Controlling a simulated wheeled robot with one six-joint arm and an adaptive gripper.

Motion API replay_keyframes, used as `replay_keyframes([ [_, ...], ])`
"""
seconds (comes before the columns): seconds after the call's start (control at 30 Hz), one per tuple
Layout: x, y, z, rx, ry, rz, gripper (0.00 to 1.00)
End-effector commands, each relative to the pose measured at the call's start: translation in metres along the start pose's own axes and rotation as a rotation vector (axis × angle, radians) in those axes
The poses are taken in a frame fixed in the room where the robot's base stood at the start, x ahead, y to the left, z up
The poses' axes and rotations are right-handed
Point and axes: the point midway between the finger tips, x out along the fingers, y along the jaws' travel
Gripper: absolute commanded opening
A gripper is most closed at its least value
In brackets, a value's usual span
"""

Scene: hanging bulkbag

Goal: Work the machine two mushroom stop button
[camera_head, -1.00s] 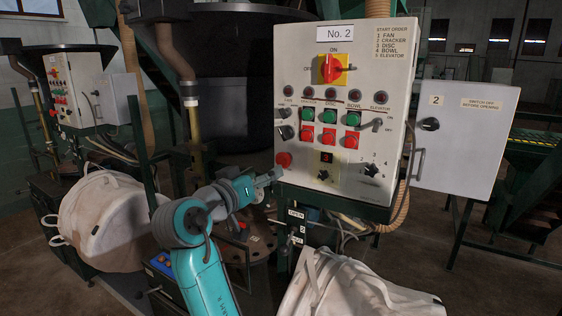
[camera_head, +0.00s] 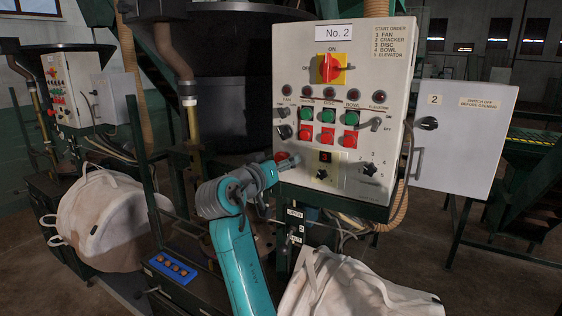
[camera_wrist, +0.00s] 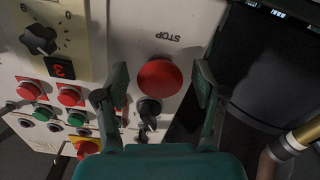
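The machine two control panel (camera_head: 360,60) is a pale box labelled "No. 2". Its red mushroom stop button (camera_head: 281,157) is at the lower left, partly hidden behind my gripper (camera_head: 289,163) in the head view. In the wrist view the round red button (camera_wrist: 160,77) lies beside an upside-down "STOP" label. My gripper (camera_wrist: 161,74) is open there, with one finger on each side of the button and nothing held. I cannot tell whether the fingers or palm touch it.
Black selector knobs (camera_wrist: 149,108) sit close to the button, between the fingers in the wrist view. Red and green push buttons (camera_head: 327,116) are to the right. White bulk bags (camera_head: 110,220) are at the left and below.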

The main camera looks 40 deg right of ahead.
Motion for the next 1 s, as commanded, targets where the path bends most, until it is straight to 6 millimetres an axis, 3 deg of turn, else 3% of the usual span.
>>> replay_keyframes([
  [0.03, 0.000, 0.000, 0.000, 0.000, 0.000, 0.000, 0.55],
  [0.2, 0.000, 0.000, 0.000, 0.000, 0.000, 0.000, 0.13],
  [0.27, 0.000, 0.000, 0.000, 0.000, 0.000, 0.000, 0.00],
  [0.73, -0.013, 0.000, 0.000, 0.000, -0.001, 0.000, 0.00],
  [0.77, -0.013, 0.000, 0.000, 0.000, -0.001, 0.000, 0.46],
  [0.8, -0.013, 0.000, 0.000, 0.000, -0.001, 0.000, 0.56],
  [0.87, -0.013, 0.000, 0.000, 0.000, -0.001, 0.000, 0.70],
  [1.0, -0.013, 0.000, 0.000, 0.000, -0.001, 0.000, 0.70],
])
